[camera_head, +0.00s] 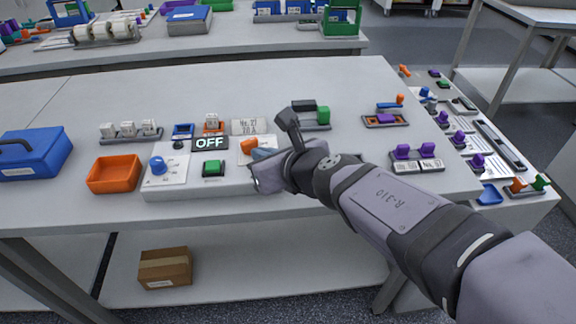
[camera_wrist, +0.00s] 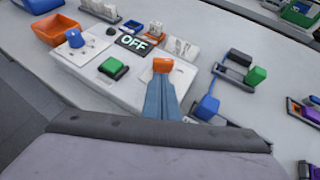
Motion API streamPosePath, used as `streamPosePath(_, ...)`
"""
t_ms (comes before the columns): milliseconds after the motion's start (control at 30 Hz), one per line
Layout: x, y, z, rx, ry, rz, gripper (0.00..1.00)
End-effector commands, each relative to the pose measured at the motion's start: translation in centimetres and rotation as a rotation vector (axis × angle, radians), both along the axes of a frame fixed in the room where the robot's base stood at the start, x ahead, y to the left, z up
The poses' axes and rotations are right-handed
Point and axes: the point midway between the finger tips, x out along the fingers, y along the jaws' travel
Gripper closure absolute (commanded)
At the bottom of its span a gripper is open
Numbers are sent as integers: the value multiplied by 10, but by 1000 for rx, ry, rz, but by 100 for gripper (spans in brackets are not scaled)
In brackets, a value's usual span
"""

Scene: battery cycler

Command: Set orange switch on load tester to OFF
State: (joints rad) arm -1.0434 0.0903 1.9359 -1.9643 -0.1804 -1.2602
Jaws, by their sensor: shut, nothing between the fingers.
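The load tester (camera_head: 215,182) is a pale flat panel on the bench, with a black display (camera_head: 210,144) that reads OFF. Its orange switch (camera_head: 249,146) sits at the panel's right side, and in the wrist view the orange switch (camera_wrist: 163,65) is just beyond my fingertips. My gripper (camera_head: 258,153) is shut and empty, and its blue fingers (camera_wrist: 160,84) reach the near side of the switch. I cannot tell whether they touch it. My gripper hides part of the panel's right end.
A blue knob (camera_head: 157,166) and a green button (camera_head: 213,168) sit on the panel. An orange bin (camera_head: 114,174) and a blue toolbox (camera_head: 36,153) stand to the left. A green-handled device (camera_head: 322,115) stands close behind my gripper.

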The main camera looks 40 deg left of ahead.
Motion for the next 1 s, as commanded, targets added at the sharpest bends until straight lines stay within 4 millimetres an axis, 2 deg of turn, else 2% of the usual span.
streamPosePath(67, -3, -15, 0, 2, -2, -4, 100)
streamPosePath(100, -5, -22, 11, 2, -2, -4, 100)
streamPosePath(300, -16, -54, 31, 1, -2, -6, 100)
streamPosePath(500, -24, -78, 44, 1, -3, -6, 100)
streamPosePath(700, -29, -91, 49, -2, -2, -6, 100)
streamPosePath(1000, -30, -93, 50, -2, -1, -5, 100)
